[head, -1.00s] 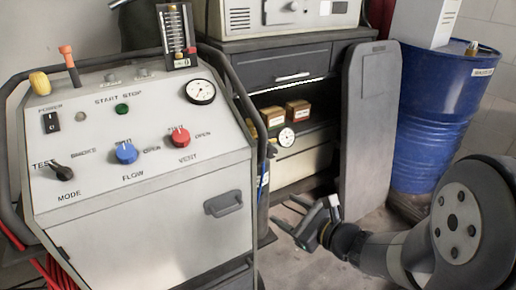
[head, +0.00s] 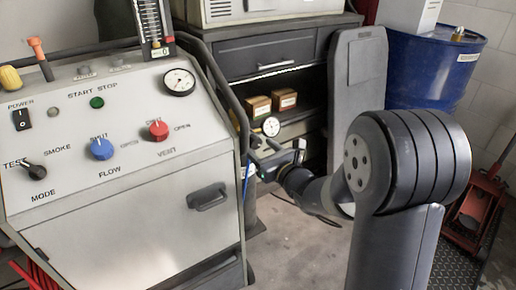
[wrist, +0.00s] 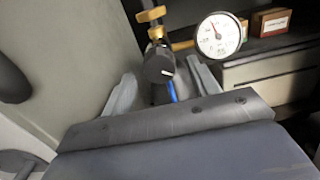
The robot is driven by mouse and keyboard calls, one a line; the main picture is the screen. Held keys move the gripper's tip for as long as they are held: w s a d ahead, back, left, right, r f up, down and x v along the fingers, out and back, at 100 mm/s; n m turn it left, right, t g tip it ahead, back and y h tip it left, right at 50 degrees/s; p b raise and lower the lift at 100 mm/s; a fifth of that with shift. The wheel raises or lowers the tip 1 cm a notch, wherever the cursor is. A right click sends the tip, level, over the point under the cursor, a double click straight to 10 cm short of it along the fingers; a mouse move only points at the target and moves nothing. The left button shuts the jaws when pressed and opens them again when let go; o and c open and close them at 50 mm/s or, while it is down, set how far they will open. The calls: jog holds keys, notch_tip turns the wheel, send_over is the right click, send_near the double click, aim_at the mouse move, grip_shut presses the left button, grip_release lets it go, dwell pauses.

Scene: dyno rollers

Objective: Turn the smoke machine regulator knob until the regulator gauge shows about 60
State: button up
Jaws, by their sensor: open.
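The regulator knob (wrist: 159,66) is dark and round with a pale mark, below brass fittings. My gripper (wrist: 165,88) is open, with one finger on each side below the knob, and holds nothing. In the head view my gripper (head: 272,155) is just below the gauge. I cannot tell whether a finger touches the knob.
The smoke machine (head: 115,190) stands at the left, with its handrail (head: 222,85) close to the regulator. A dark cabinet (head: 265,48) with small boxes (head: 284,99) is behind. A grey panel (head: 357,85) and a blue drum (head: 428,80) stand to the right.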

jog(key=shift+x, duration=0.9)
jog(key=c, duration=1)
jog(key=shift+m, duration=0.6)
jog(key=o, duration=1)
